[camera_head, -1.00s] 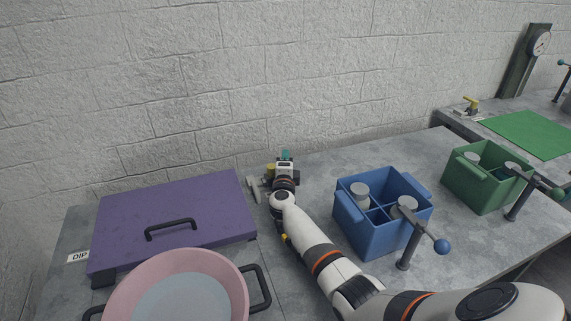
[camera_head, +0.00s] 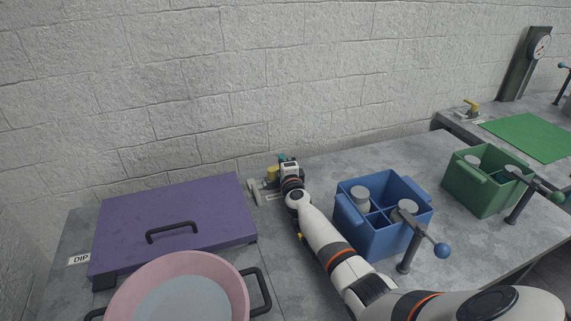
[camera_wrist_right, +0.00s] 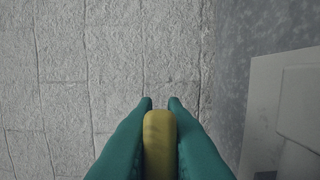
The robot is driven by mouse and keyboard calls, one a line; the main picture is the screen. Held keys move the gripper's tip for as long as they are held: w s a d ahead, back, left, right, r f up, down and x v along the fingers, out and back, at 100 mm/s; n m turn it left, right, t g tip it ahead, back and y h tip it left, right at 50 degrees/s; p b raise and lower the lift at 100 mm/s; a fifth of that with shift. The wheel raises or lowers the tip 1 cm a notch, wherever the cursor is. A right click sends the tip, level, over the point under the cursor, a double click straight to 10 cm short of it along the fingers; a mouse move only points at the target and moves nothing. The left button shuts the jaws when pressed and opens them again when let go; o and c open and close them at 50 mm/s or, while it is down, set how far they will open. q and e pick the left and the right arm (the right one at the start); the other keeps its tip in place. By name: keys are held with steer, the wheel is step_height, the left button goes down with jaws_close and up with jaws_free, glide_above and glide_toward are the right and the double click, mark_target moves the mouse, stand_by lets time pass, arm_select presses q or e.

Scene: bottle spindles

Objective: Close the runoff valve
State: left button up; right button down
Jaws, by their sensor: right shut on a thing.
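A valve with a yellow top (camera_head: 272,173) and a grey pipe body (camera_head: 256,192) stands at the back of the near table, by the wall. I cannot read a label on this valve. My left gripper is not in view.
A purple lid (camera_head: 175,222) and a pink-rimmed pan (camera_head: 235,272) are at left. A blue crate (camera_head: 362,232) with cylinders and a green crate (camera_head: 478,193) stand at right. A second yellow-handled valve (camera_head: 472,106) is on the far-right table. The wall closes off the back.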

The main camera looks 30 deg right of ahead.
steer(key=shift+w+a+n+t+y+b, duration=0.1)
steer(key=shift+w+n+t+y+b, duration=0.1)
steer(key=shift+n+y, duration=0.25)
steer(key=shift+w+a+n+t+y+b, duration=0.15)
steer(key=shift+n+y, duration=0.1)
steer(key=shift+y, duration=0.4)
steer(key=c, duration=1.5)
jaws_free()
steer(key=shift+s+p, duration=0.45)
steer(key=p+v, duration=0.4)
steer(key=v, duration=0.6)
steer(key=shift+s+a, duration=0.2)
steer(key=shift+s, duration=0.35)
steer(key=shift+o, duration=0.2)
